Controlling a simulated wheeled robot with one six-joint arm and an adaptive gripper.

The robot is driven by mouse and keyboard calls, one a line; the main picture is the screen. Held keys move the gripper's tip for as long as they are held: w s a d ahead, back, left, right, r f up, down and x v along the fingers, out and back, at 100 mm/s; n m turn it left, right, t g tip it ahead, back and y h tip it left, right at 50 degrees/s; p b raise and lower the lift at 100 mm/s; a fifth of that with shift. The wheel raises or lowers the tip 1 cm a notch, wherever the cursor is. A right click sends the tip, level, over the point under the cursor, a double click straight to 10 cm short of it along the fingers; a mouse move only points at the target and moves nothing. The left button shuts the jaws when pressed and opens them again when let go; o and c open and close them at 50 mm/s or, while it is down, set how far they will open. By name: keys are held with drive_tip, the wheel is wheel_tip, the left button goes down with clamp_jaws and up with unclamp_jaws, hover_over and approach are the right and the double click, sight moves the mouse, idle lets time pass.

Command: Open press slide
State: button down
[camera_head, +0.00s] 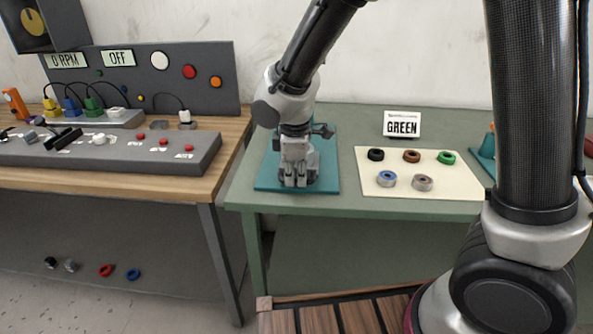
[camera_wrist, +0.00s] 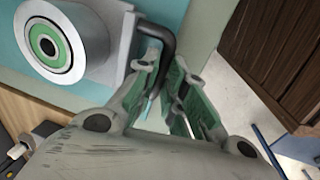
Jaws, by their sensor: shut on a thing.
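The press stands on a teal base plate (camera_head: 328,178) on the green table, mostly hidden behind my gripper (camera_head: 297,181) in the head view. In the wrist view the press shows as a grey block with a round cylinder (camera_wrist: 92,35) at upper left, with a green ring (camera_wrist: 44,45) around a metal centre in its face. A black bent handle (camera_wrist: 158,32) comes out beside the block and runs down between the fingers. My gripper (camera_wrist: 176,78) is shut on this handle. How far the slide is open cannot be told.
Right of the press, a cream mat (camera_head: 385,188) holds several coloured rings, with a GREEN sign (camera_head: 402,125) behind it. On the left, a wooden bench (camera_head: 215,171) carries a grey control panel (camera_head: 110,152) with plugs and buttons. Several small parts lie below that bench.

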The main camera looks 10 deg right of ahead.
drive_tip(key=shift+s, duration=0.15)
drive_tip(key=c, duration=1.5)
unclamp_jaws()
drive_tip(key=r, duration=0.4)
drive_tip(key=s+r, duration=0.1)
drive_tip(key=r, duration=0.3)
drive_tip(key=s+r, duration=0.1)
drive_tip(key=r, duration=0.3)
drive_tip(key=shift+a, duration=0.25)
